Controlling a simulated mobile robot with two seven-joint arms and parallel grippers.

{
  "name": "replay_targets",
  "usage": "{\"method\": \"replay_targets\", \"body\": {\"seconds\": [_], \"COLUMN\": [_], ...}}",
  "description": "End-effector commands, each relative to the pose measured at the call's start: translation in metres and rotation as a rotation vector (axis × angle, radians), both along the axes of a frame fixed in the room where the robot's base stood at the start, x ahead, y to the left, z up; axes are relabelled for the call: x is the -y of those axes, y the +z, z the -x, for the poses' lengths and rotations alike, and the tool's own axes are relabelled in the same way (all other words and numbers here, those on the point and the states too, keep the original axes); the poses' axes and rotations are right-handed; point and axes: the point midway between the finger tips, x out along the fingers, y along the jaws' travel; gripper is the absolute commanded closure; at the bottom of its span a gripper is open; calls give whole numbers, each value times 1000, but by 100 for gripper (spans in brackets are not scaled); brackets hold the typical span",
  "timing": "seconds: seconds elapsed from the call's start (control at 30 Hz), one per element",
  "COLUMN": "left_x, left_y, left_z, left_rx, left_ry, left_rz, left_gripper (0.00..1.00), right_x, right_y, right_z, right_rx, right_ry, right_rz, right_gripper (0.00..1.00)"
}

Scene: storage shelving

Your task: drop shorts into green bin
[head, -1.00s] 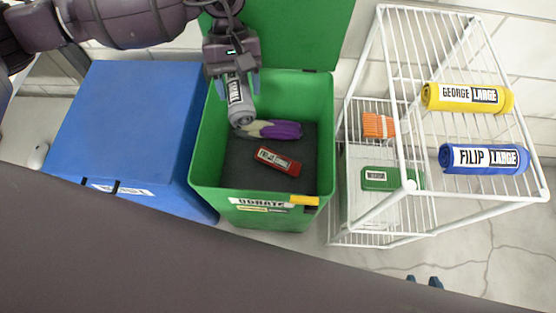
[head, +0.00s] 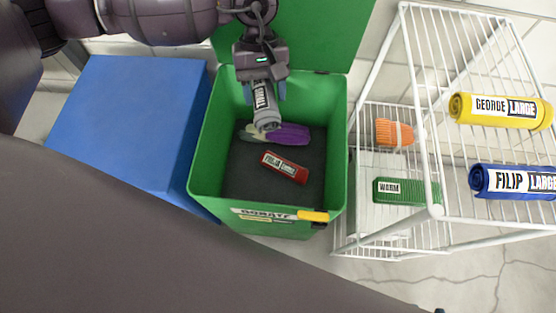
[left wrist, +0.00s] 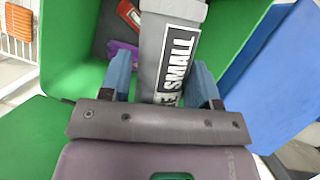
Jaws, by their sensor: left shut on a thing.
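My left gripper (head: 263,88) is shut on a rolled grey garment (head: 266,110) with a white and black label. The label reads "SMALL" in the left wrist view, where the grey roll (left wrist: 172,50) sits between the two blue fingertips. The green bin (head: 206,170) stands open with its lid (head: 330,35) raised behind. The grey roll is over the bin's opening, towards its back. Inside the bin lie a red labelled roll (head: 284,168) and a purple and pale item (head: 288,136), partly hidden by the grey roll. My right gripper is not in view.
A closed blue bin (head: 130,120) stands left of the green bin. A white wire shelf (head: 437,211) stands to the right, holding yellow (head: 500,110) and blue (head: 515,181) rolls on top, with orange (head: 393,132) and green (head: 405,191) items lower down.

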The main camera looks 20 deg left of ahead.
Motion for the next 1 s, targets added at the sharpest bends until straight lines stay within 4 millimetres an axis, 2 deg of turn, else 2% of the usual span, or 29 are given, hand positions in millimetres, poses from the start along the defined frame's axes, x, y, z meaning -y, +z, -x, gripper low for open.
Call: {"method": "replay_targets", "body": {"seconds": [0.03, 0.23, 0.63, 0.67, 0.7, 0.83, 1.0], "left_x": [0, 0, 0, 0, 0, 0, 0], "left_y": [-10, -30, -34, -34, -34, -34, -34], "left_z": [1, 1, 0, 0, 0, 0, 0], "left_rx": [-8, -7, 0, 0, 0, 0, -1], "left_ry": [-1, -1, -1, -1, -1, -1, 0], "left_rz": [0, 0, 0, 0, 0, 0, 0], "left_gripper": [71, 71, 71, 41, 35, 15, 14], "right_x": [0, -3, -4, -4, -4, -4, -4], "right_y": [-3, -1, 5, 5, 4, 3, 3], "right_z": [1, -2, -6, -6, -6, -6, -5], "right_rx": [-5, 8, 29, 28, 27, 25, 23], "right_ry": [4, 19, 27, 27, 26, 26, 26], "right_rz": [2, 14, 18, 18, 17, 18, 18], "right_gripper": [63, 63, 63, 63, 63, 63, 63]}}
